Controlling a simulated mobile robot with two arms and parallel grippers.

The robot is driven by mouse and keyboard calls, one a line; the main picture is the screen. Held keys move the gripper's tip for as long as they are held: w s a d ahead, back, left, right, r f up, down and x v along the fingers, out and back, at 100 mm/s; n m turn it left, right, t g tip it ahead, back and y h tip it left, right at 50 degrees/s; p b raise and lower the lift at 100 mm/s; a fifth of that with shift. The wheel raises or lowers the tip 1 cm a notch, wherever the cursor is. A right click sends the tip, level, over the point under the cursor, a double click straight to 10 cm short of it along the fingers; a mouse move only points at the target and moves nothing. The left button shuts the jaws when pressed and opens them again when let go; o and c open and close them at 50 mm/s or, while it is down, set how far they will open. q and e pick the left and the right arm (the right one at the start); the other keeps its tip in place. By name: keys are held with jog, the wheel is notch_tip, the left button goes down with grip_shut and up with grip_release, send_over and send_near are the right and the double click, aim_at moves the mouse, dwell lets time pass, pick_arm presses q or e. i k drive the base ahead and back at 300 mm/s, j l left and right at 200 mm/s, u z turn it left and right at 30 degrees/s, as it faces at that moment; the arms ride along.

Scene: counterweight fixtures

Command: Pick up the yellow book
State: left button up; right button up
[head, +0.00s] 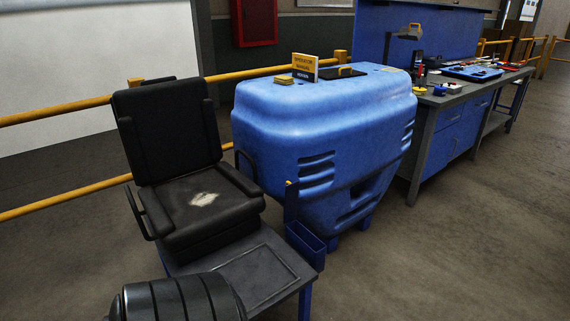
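A yellow and black book (305,67) with "Operator Manual" on its cover stands upright on top of the large blue counterweight (275,125), near its back left part. A small yellow object (284,80) lies just left of the book's foot; it is too small to identify. A flat dark item (343,73) with a yellow part lies to the right of the book. Neither of my grippers is in view.
A black seat (200,200) rests on a low grey table (262,275) at the left front. A dark ribbed round object (180,300) is at the bottom edge. A workbench (440,98) with tools stands right. Yellow rails (60,112) run behind. Floor at right front is clear.

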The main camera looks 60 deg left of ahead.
aim_at(305, 66)
jog(key=k+j, duration=0.2)
jog(key=j, duration=0.45)
jog(key=k+j, duration=0.15)
jog(key=j, duration=0.5)
jog(key=k+j+z, duration=0.1)
jog(key=j, duration=0.5)
jog(key=k+j, duration=0.3)
jog(key=j, duration=0.35)
jog(key=k+j, duration=0.2)
jog(key=j, duration=0.45)
jog(key=k+j, duration=0.2)
jog(key=j, duration=0.4)
jog(key=k+j+z, duration=0.1)
jog(key=j, duration=0.55)
jog(key=k+j, duration=0.3)
jog(key=j, duration=0.3)
